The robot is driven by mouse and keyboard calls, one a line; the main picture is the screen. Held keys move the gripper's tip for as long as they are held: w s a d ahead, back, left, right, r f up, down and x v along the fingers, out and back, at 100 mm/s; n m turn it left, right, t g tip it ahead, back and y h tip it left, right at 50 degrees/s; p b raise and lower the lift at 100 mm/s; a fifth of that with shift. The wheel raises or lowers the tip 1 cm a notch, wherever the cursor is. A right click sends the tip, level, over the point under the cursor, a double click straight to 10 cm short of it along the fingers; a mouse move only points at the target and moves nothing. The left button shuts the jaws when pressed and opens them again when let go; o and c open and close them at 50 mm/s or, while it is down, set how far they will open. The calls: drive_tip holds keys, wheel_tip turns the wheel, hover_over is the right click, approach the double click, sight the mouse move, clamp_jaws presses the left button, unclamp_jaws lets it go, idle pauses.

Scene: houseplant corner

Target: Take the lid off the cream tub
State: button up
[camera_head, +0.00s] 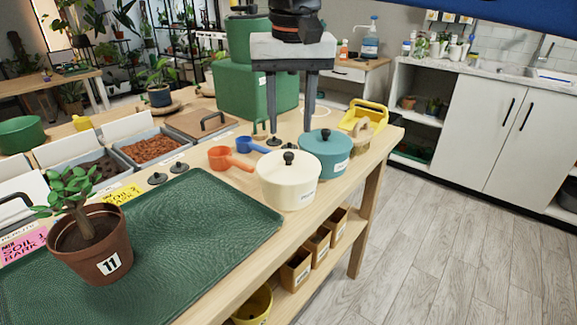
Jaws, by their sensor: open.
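The cream tub (289,189) stands upright on the wooden bench near its right front edge. Its cream lid (284,166) with a black knob (289,157) sits on top of it. My gripper (291,131) points down with its two dark fingers apart, empty. In the picture it is above and behind the cream tub, its right finger overlapping the teal tub's left side. I cannot tell its exact height or depth from this one view.
A teal tub (326,162) with a black knob stands right behind the cream tub. Orange (225,159) and blue (246,144) scoops lie to the left. A green tray (215,225) holds a potted plant (95,246). A yellow dustpan (367,112) lies behind.

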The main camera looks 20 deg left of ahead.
sight(289, 153)
drive_tip(key=shift+w+a+f, duration=0.1)
drive_tip(key=shift+w+f, duration=0.1)
drive_tip(key=shift+f, duration=0.95)
drive_tip(key=shift+w+a+f, duration=0.1)
drive_tip(key=shift+w+f, duration=0.05)
drive_tip(key=shift+f, duration=1)
drive_tip(key=shift+w+a+f, duration=0.1)
drive_tip(key=shift+w+f, duration=0.1)
drive_tip(key=shift+f, duration=0.95)
clamp_jaws()
